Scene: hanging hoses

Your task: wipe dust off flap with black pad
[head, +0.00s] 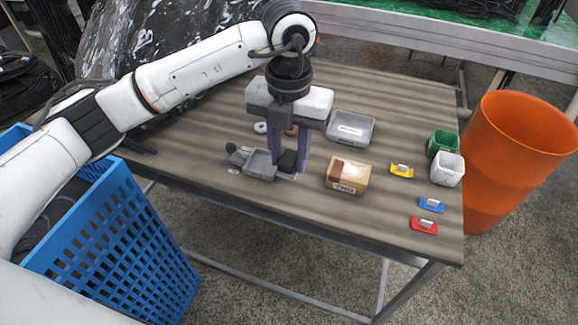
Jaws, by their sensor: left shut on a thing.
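My left gripper (289,160) points down over the table, with its purple fingers shut on a small black pad (288,161). The pad is at or just above the table top; I cannot tell if it touches. A small cardboard box (348,175) stands to the right of the gripper, apart from it. Its top has a tan part and a browner patch; I cannot tell whether this is the flap or dust. A grey open holder (259,164) with a dark round knob lies just left of the fingers. My right gripper is not in view.
A grey tray (367,127) lies behind the box. Yellow (402,171), blue (432,205) and red (424,226) clips lie right. Green (442,143) and white (447,170) cups stand near the orange bin (510,160). A blue basket (125,245) stands at the left.

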